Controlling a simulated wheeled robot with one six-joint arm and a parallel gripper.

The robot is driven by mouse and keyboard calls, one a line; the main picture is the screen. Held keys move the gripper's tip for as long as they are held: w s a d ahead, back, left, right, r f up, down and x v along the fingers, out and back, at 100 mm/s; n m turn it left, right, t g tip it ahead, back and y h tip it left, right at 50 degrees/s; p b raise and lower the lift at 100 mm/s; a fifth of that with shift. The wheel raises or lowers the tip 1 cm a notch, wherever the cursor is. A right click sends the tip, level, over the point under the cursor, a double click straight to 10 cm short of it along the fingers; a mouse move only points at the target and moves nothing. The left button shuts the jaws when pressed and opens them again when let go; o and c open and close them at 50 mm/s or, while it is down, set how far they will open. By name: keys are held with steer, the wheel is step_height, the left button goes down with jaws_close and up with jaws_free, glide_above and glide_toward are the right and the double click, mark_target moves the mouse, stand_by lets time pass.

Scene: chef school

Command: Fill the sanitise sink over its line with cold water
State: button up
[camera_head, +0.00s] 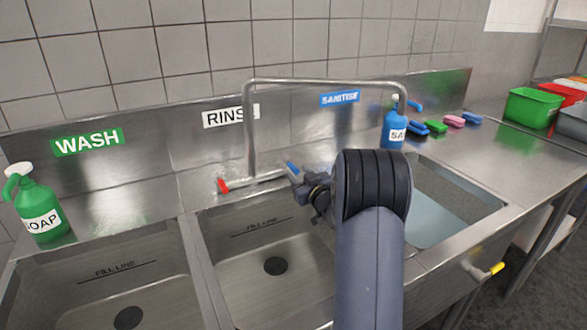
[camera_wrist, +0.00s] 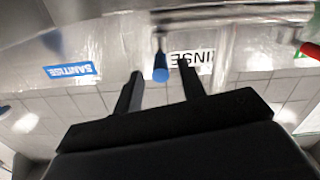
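The sanitise sink (camera_head: 487,222) is the right-hand basin, partly hidden by my arm. A pale blue, flat surface that looks like water (camera_head: 436,216) shows in it; no fill line is visible there. The tap spout (camera_head: 330,82) arches right, its end near the blue bottle; I cannot see a stream. The blue tap handle (camera_head: 292,168) shows in the wrist view (camera_wrist: 161,68), in line with the gap between my fingertips. My gripper (camera_wrist: 160,80) is open, its fingers either side of that gap; contact is unclear. The red tap handle (camera_head: 223,186) is to the left.
The rinse basin (camera_head: 290,255) and wash basin (camera_head: 95,290) show dark drains and fill lines. A green soap bottle (camera_head: 42,212) stands left. A blue bottle (camera_head: 394,128), several brushes or sponges (camera_head: 437,127) and a green tub (camera_head: 530,107) stand right. A yellow-handled valve (camera_head: 497,268) projects below the front edge.

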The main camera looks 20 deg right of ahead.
mark_target(294, 169)
steer(key=shift+w+a, duration=0.1)
steer(key=shift+w, duration=1.95)
jaws_close()
